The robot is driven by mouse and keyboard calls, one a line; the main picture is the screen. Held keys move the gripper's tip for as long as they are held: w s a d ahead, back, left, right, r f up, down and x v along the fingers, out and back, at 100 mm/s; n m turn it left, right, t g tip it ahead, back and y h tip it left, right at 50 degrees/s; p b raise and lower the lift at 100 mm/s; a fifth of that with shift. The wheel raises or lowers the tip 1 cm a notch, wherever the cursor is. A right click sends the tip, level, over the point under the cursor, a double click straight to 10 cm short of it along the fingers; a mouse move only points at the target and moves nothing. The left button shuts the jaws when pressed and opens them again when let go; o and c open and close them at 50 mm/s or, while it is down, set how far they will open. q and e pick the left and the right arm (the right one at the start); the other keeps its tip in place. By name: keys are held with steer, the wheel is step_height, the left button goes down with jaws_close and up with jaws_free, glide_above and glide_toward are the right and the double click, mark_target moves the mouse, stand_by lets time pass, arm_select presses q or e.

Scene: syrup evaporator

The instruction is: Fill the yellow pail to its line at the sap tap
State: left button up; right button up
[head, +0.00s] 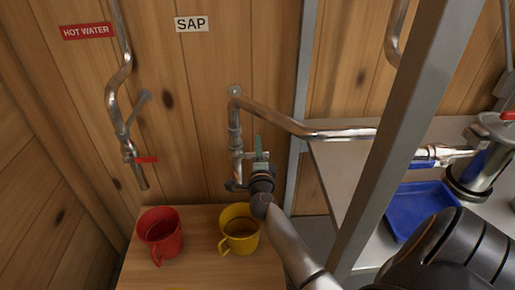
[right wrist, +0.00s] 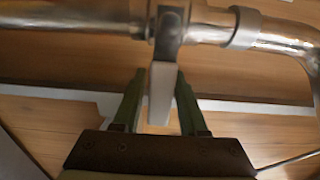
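The yellow pail (head: 229,245) stands upright on a wooden stand in the head view, below the sap tap (head: 236,144). No liquid stream is visible, and the line inside the pail cannot be made out. My right gripper (head: 261,155) is at the tap. In the right wrist view its two green fingers (right wrist: 160,88) lie on either side of the flat metal tap lever (right wrist: 161,90). They look open, with a narrow gap at the left finger. Whether the right finger touches the lever is unclear. My left gripper is out of view.
A red pail (head: 160,228) stands left of the yellow one, below the hot water pipe (head: 118,108). Signs read "SAP" (head: 191,23) and "HOT WATER" (head: 87,31). A grey post (head: 402,130) and a blue tray (head: 418,206) are at right.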

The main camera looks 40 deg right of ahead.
jaws_close()
stand_by(1.1)
